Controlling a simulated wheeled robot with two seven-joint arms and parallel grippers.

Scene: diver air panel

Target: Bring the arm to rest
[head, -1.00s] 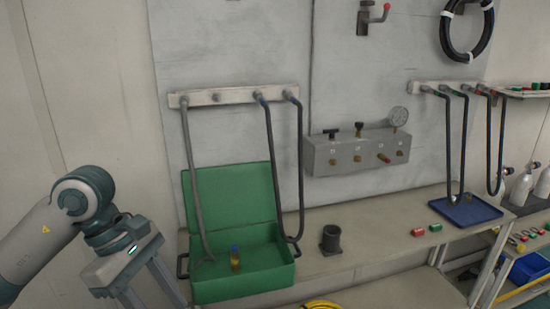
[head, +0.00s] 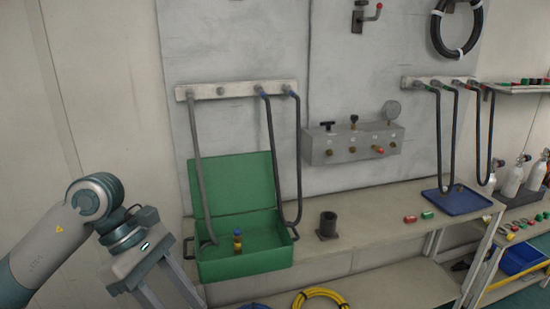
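My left arm comes in from the left, with its wrist low at the left edge of the workbench. My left gripper (head: 168,290) points down in front of the bench; its fingertips are cut off or hard to see at the bottom edge. It is left of the open green case (head: 243,265) and apart from it. My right arm and gripper are not in view.
The bench (head: 375,205) carries a dark cup (head: 328,226), red (head: 410,219) and green (head: 427,215) pieces and a blue tray (head: 457,200). Hoses hang from wall racks beside a grey valve panel (head: 352,145). A yellow hose coil (head: 320,299) lies below. White cylinders (head: 512,179) stand at right.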

